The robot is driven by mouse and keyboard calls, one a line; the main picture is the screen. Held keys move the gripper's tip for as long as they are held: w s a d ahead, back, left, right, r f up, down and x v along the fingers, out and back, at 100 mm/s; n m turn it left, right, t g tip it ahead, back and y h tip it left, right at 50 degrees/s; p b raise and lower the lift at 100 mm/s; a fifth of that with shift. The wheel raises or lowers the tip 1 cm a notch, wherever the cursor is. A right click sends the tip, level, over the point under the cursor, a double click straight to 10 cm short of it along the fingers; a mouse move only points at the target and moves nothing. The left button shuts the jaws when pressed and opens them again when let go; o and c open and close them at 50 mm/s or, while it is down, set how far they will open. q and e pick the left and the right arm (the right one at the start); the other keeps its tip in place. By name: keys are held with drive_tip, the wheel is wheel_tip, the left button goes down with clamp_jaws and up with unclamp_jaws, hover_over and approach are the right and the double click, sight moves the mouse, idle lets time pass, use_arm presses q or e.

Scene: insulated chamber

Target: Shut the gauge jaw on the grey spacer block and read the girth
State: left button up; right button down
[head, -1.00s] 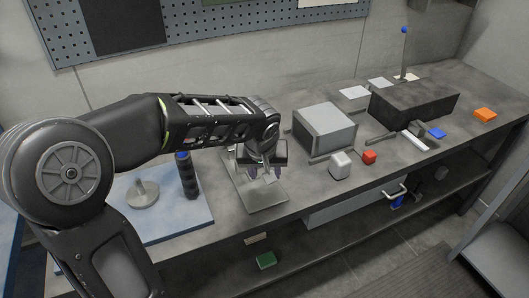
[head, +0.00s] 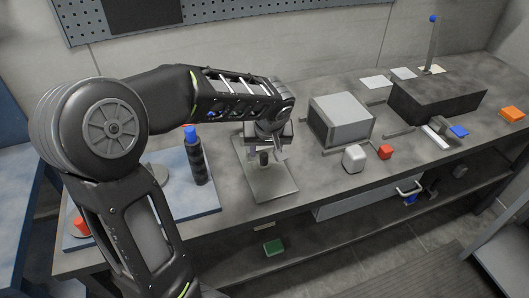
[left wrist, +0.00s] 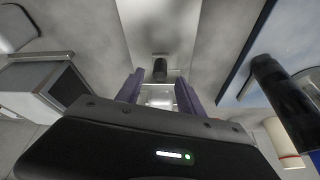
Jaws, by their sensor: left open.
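A flat grey plate, apparently the gauge base (head: 272,183), lies near the bench's front edge, with a dark upright knob (head: 264,157) on it. In the left wrist view the plate (left wrist: 158,25) runs away from my fingers, and the dark knob (left wrist: 160,68) stands just past the fingertips. My left gripper (head: 265,150) is open over the back part of the plate. Its purple fingers (left wrist: 160,92) straddle a pale shape, maybe the spacer block or part of the gauge; I cannot tell which. A scale reading is not legible. My right gripper is out of view.
A dark cylinder with a blue top (head: 196,160) stands on a blue board (head: 207,200) left of the plate. A grey box (head: 341,121), a pale cube (head: 354,158) and a red cube (head: 385,152) sit to the right. A black block (head: 438,100) is farther right.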

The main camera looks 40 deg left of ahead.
sight(264, 155)
use_arm(q)
drive_tip(key=shift+x, duration=1.6)
drive_tip(key=shift+c, duration=0.3)
clamp_jaws()
